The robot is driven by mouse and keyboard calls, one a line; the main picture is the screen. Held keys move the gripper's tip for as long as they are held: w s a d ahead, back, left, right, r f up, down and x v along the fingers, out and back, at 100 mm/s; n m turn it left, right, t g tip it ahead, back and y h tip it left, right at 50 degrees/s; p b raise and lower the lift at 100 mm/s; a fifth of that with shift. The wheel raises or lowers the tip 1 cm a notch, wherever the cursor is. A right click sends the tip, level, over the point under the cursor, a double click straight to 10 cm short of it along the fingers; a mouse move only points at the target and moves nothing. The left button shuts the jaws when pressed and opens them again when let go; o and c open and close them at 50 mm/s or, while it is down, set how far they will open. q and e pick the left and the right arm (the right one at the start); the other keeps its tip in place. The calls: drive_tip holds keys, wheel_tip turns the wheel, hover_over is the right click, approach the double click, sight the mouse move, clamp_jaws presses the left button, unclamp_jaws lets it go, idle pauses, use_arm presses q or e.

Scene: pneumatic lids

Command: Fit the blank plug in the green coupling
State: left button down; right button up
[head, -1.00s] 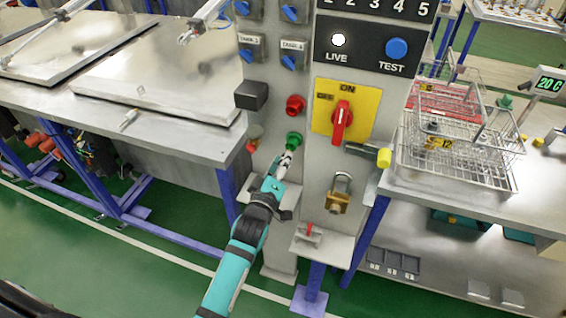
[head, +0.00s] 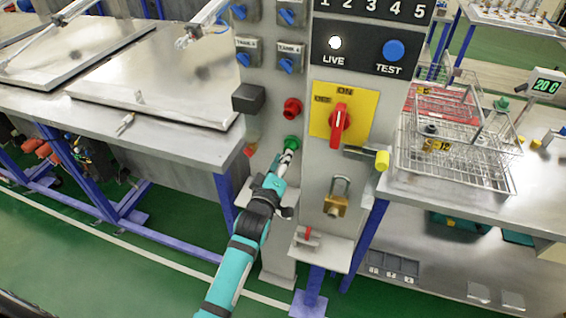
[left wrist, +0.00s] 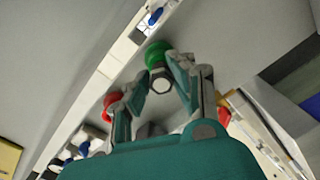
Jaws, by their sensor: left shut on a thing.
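The green coupling (head: 291,142) sits on the front of the grey panel column, below a red coupling (head: 292,107). My left gripper (head: 286,158) is right in front of and just below the green coupling. In the left wrist view the left gripper (left wrist: 158,83) is shut on a grey plug with a hexagonal end (left wrist: 162,81). The green coupling (left wrist: 157,50) shows directly behind the plug, in line with it. The plug touches or nearly touches the coupling; I cannot tell how far it is in. My right gripper is not in view.
A yellow switch plate (head: 345,112) with a red handle is right of the couplings. A steel table (head: 190,145) stands at left, and wire baskets (head: 460,165) stand at right.

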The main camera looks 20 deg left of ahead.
use_arm(q)
drive_tip(key=shift+w, duration=0.45)
drive_tip(key=c, duration=1)
unclamp_jaws()
drive_tip(key=shift+c, duration=0.2)
drive_tip(key=s+p, duration=0.3)
drive_tip(key=s, duration=0.4)
